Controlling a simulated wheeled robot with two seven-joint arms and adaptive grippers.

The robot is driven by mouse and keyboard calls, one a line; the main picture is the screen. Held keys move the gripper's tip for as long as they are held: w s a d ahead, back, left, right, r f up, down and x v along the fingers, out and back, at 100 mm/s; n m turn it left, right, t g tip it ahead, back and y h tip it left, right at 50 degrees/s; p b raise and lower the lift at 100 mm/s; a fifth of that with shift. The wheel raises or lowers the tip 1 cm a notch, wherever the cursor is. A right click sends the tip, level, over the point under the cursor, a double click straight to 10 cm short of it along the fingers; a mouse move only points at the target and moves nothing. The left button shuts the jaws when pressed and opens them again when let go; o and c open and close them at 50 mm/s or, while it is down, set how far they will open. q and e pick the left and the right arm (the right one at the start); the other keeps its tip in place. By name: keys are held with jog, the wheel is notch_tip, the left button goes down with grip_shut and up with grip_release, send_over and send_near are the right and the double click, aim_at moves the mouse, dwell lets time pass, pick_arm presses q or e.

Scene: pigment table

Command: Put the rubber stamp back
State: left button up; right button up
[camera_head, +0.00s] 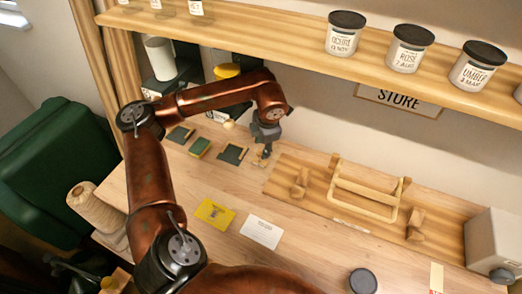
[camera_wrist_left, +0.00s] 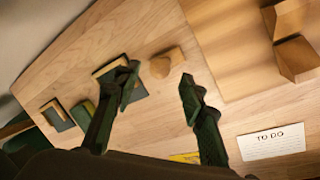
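A small light-wood piece, which looks like the rubber stamp (camera_head: 259,161), stands on the table under my left gripper (camera_head: 266,149). In the left wrist view, the wooden piece (camera_wrist_left: 165,62) lies just beyond and between the fingertips of my left gripper (camera_wrist_left: 161,76). The fingers are apart, with nothing held between them. A dark ink pad with a wooden edge (camera_head: 232,153) lies just left of the gripper; it is partly behind one finger in the wrist view (camera_wrist_left: 137,92). The stamp's underside is hidden. My right gripper is not in view.
A green pad (camera_head: 200,147) and another dark pad (camera_head: 180,133) lie further left. A wooden board with a frame (camera_head: 365,204) and blocks lies right of the gripper. A yellow card (camera_head: 214,213) and a white note (camera_head: 262,231) lie in front. A shelf with jars (camera_head: 408,48) hangs above.

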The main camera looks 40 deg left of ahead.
pick_arm(q)
jog(key=shift+v, duration=1.55)
